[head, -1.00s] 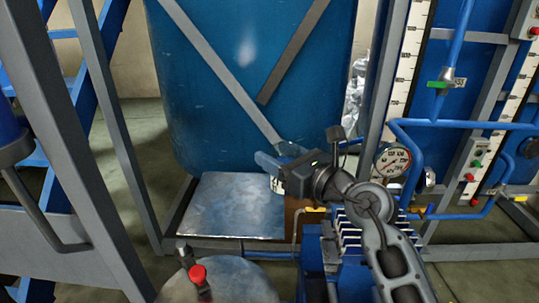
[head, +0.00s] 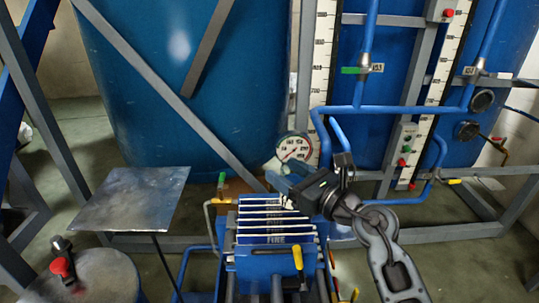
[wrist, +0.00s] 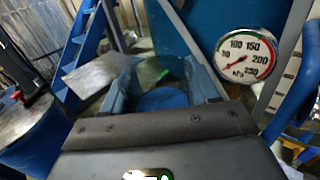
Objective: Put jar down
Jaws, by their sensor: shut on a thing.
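My gripper (head: 283,180) is raised in the middle of the head view, with its blue fingers pointing left. It is shut on a small, pale, see-through jar (head: 271,165), which is hard to make out against the blue tank. In the wrist view, the two blue fingers stand on either side of a round blue shape (wrist: 162,100), which seems to be the jar seen from behind. A square metal-topped stand (head: 135,197) is to the left of my gripper, clearly apart from it. Its top is bare.
A blue finned machine (head: 275,225) with a yellow-handled lever (head: 298,256) lies just below my gripper. A pressure gauge (head: 294,148) and blue pipes (head: 366,110) are close behind. A drum with a red valve (head: 62,267) is at lower left. A large blue tank (head: 190,90) stands behind.

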